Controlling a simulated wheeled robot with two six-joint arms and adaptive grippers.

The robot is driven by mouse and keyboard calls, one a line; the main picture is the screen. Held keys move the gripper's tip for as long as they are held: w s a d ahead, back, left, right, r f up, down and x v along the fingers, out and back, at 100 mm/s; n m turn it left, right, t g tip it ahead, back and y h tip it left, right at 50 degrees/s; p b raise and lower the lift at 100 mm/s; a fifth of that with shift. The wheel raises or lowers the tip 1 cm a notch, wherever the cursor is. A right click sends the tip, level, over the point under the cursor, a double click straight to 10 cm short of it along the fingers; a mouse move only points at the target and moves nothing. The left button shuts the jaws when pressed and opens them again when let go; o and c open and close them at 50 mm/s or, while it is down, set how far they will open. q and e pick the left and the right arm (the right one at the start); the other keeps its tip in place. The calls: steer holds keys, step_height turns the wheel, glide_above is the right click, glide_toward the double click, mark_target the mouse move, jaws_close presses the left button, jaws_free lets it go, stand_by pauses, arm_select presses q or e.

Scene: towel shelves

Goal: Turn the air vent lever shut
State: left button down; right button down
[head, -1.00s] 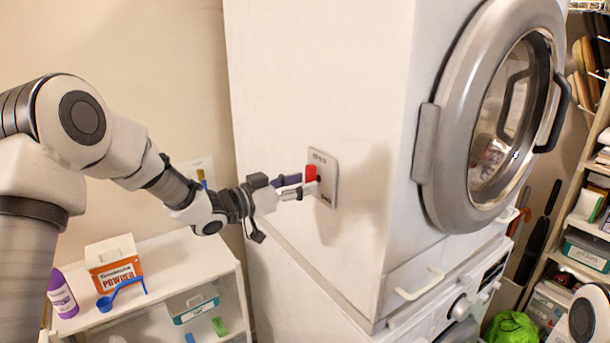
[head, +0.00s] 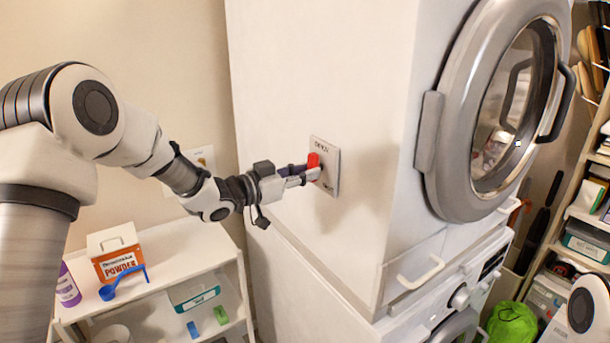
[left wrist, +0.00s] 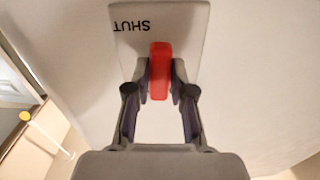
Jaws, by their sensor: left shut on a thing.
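The red air vent lever (head: 313,159) sticks out from a pale plate (head: 332,181) on the side of the white dryer. The plate has a word at its top, which looks like OPEN, and another lower down. In the left wrist view the lever (left wrist: 160,62) stands between my fingertips, and SHUT reads upside down on the plate (left wrist: 185,22). My left gripper (head: 307,172) is shut on the lever; in the left wrist view the gripper (left wrist: 160,88) has a finger on each side of it. The lever's base is hidden. My right gripper is not in view.
The dryer's round door (head: 428,130) is to the right of the plate. A low white shelf (head: 190,248) with a powder box (head: 117,258) and blue scoop (head: 125,282) stands below my left arm. A green bag (head: 513,325) lies at the lower right.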

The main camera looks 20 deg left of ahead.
arm_select(q)
steer(key=shift+m+b, duration=8.8)
steer(key=shift+b, duration=1.05)
steer(key=c, duration=1)
jaws_free()
steer(key=shift+s, duration=0.1)
steer(key=v, duration=0.7)
